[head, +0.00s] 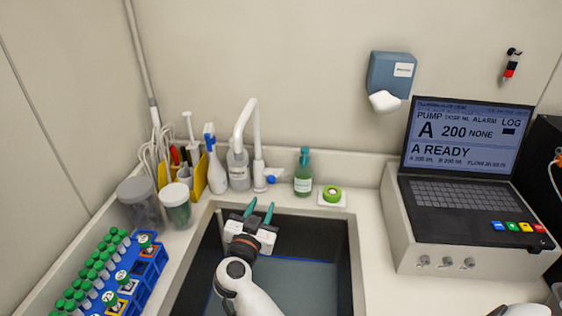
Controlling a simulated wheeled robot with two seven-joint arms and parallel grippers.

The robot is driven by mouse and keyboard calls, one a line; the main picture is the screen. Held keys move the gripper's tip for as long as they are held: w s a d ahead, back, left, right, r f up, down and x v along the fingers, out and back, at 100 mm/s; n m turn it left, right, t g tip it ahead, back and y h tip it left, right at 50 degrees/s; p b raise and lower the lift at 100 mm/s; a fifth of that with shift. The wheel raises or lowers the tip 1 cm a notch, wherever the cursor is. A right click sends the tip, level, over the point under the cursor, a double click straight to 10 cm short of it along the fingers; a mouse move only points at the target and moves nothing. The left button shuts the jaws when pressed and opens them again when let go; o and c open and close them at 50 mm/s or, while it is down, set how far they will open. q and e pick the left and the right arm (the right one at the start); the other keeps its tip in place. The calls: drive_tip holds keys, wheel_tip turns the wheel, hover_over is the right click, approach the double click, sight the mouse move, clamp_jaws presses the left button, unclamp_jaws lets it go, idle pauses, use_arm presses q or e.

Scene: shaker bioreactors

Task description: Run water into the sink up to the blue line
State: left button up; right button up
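The sink (350,250) has dark inner walls and sits in the counter at the lower middle. A thin blue line (312,260) shows on its inner wall. Below the line is a flat grey-blue area; I cannot tell whether it is water or the basin floor. A white tap (245,118) arches behind the sink, with a blue knob (271,180) at its base on the right. No stream from the tap is visible. My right gripper (259,211) is over the back part of the sink, its teal fingers apart and empty, pointing toward the tap. My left gripper is out of view.
A wash bottle (238,170) and a spray bottle (216,172) stand left of the tap. A blue tube rack (145,278) is left, and a laptop-like pump controller (465,190) is right.

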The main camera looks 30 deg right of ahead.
sight(273, 178)
drive_tip(key=p+x, duration=0.1)
drive_tip(key=x, duration=1.1)
drive_tip(key=shift+d+r, duration=0.1)
drive_tip(key=shift+r, duration=0.05)
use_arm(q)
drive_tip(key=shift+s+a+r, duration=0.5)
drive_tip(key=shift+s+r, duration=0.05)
use_arm(e)
drive_tip(key=shift+c, duration=0.6)
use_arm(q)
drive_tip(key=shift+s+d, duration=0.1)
use_arm(e)
clamp_jaws()
